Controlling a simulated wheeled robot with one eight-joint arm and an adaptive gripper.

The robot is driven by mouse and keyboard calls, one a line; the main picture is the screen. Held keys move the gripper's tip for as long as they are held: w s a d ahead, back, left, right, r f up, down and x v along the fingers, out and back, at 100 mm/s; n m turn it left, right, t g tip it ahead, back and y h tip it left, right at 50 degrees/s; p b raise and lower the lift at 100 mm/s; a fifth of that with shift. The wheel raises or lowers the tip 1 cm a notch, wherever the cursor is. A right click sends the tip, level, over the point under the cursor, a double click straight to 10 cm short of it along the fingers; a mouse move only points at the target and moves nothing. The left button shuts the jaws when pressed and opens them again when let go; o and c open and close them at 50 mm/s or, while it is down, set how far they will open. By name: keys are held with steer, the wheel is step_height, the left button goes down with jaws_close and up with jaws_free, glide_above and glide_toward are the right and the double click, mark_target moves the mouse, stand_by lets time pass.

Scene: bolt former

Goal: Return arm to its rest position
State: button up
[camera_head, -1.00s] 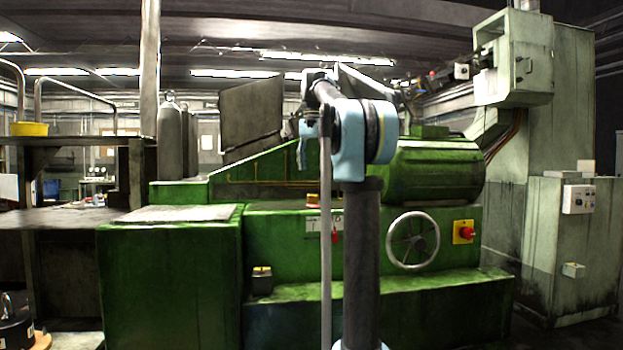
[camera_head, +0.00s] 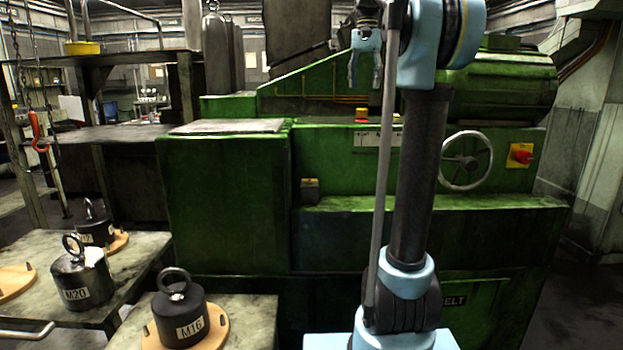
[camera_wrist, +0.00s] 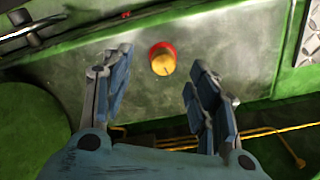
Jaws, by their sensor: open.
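My gripper (camera_head: 364,82) hangs pointing down in front of the green machine (camera_head: 225,190) in the head view. In the wrist view, the two blue fingers of my gripper (camera_wrist: 160,62) are spread apart with nothing between them. A yellow button with a red collar (camera_wrist: 163,60) shows beyond the gap, on the machine's green surface. My arm column covers part of the machine.
Weights marked M20 (camera_head: 82,278) and M16 (camera_head: 181,316) stand at lower left, M16 on a wooden base. Another dark weight (camera_head: 95,224) stands behind them. A handwheel (camera_head: 465,161) and red knob (camera_head: 522,154) sit on the machine front. An orange hook (camera_head: 37,131) hangs at left.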

steer(key=s+f+n, duration=0.2)
steer(key=s+f, duration=0.8)
steer(key=f, duration=0.6)
steer(key=s+f+n+t, duration=0.1)
steer(key=s+f, duration=1)
steer(key=f, duration=0.5)
steer(key=s+f+n+t, duration=0.1)
steer(key=s+f+n, duration=0.1)
steer(key=s+f, duration=0.9)
step_height(320, 180, down, 5)
steer(key=shift+s+r+n, duration=0.1)
steer(key=shift+s+n, duration=0.05)
steer(key=shift+n, duration=0.15)
